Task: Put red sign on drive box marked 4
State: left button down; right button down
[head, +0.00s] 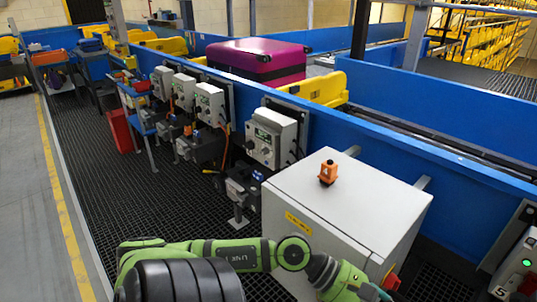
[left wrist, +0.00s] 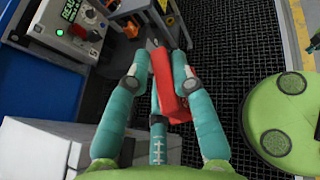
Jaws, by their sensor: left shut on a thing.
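My left gripper (left wrist: 160,82) is shut on a red, narrow, flat-sided piece, the red sign (left wrist: 164,88), held between its teal fingers in the left wrist view. In the head view my left gripper (head: 374,292) is at the bottom edge, in front of the grey cabinet. Grey drive boxes (head: 272,138) hang along the blue conveyor side. One at the lower right (head: 518,265) appears marked 5. My right gripper is not in view.
The grey cabinet (head: 338,200) stands in front of the conveyor, with an orange device (head: 328,173) on top. A magenta suitcase (head: 258,62) lies on the conveyor. Dark grating (head: 150,215) covers the floor.

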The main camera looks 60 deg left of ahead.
aim_at(273, 115)
jog(key=j+u, duration=0.25)
jog(key=j, duration=0.15)
jog(key=i+j+u, duration=0.1)
jog(key=j+u, duration=0.2)
jog(key=i+j+u, duration=0.1)
jog(key=j+u, duration=0.15)
jog(key=j, duration=0.15)
